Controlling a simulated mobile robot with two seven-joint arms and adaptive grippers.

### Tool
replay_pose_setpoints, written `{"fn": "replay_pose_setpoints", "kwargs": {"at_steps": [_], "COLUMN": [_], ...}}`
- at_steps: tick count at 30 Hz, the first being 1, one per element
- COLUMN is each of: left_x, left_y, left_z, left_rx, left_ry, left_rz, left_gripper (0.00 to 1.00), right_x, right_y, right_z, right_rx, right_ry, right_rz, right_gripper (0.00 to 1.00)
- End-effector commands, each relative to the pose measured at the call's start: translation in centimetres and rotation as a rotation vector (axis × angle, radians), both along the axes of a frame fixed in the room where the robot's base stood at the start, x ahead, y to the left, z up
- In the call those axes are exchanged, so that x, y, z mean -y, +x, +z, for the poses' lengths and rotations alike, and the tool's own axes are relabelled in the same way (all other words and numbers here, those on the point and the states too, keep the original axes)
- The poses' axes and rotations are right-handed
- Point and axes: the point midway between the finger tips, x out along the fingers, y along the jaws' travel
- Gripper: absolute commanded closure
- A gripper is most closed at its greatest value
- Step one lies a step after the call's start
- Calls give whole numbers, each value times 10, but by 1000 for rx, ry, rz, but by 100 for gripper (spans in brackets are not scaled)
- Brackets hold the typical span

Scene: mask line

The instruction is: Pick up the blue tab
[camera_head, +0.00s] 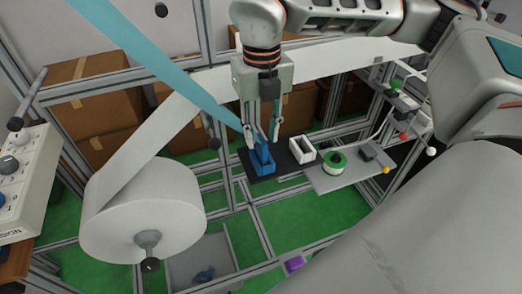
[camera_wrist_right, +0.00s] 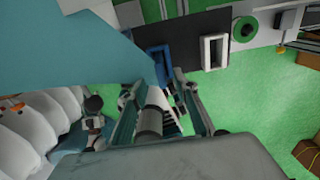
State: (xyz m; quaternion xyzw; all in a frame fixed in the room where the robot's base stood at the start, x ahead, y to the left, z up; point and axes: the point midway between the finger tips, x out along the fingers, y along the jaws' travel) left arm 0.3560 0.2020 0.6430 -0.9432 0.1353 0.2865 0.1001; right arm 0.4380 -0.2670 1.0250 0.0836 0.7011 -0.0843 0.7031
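The blue tab (camera_head: 262,158) stands on a dark plate (camera_head: 284,160), beside a white rectangular frame (camera_head: 302,149). The tab also shows in the right wrist view (camera_wrist_right: 157,60), partly covered by a light-blue strip. My right gripper (camera_head: 263,138) points down with its fingers apart, just above the tab; its fingertips are close to the tab's upper end. In the right wrist view the fingers (camera_wrist_right: 155,95) are spread and the tab lies just beyond them. I cannot tell whether they touch it. My left gripper is not in view.
The light-blue strip (camera_head: 160,66) runs from the upper left down beside my right gripper. A big white roll (camera_head: 142,210) stands at left, its white web passing behind the gripper. A green spool (camera_head: 335,162) sits right of the plate. Metal frame bars surround the area.

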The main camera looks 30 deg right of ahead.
Motion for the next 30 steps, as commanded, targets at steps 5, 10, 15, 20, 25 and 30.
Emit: {"fn": "replay_pose_setpoints", "kwargs": {"at_steps": [5, 10, 15, 20, 25, 30], "left_x": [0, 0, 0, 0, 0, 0], "left_y": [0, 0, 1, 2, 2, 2], "left_z": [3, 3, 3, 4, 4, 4], "left_rx": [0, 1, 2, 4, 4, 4], "left_ry": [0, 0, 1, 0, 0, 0], "left_rz": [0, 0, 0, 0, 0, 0], "left_gripper": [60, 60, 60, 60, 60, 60], "right_x": [4, 3, 3, 3, 3, 3], "right_y": [0, 0, 1, 1, 1, 1], "right_z": [-26, -43, -45, -45, -45, -44], "right_rx": [-4, -3, -1, -1, -1, -1], "right_ry": [0, 1, 1, 1, 1, 1], "right_rz": [2, 2, 3, 2, 2, 2], "right_gripper": [71, 71, 71, 89, 100, 100]}}
